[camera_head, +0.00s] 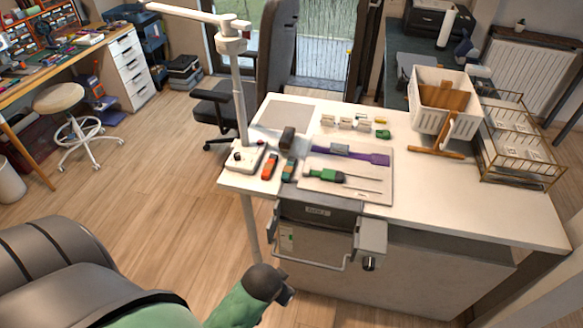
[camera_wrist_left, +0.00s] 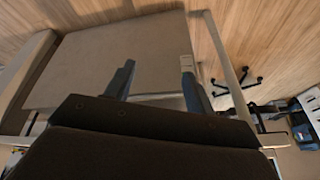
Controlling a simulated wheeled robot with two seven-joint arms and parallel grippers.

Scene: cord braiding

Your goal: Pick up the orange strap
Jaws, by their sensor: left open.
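A small orange item (camera_head: 270,165) lies near the left end of the white table (camera_head: 450,210), beside the lamp base; it is too small to tell for sure that it is the orange strap. My left gripper (camera_head: 287,291) is low in front of the table, below and apart from the orange item. In the left wrist view its two fingers (camera_wrist_left: 156,82) are spread with nothing between them. No orange strap shows in the left wrist view. My right gripper is not in view.
A teal item (camera_head: 290,168) and a dark block (camera_head: 287,138) lie close to the orange item. A purple strap (camera_head: 370,158) and a green-handled tool (camera_head: 325,175) lie on a pale board. The lamp post (camera_head: 239,100) rises at the left. A drawer front (camera_head: 315,240) juts below the table edge.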

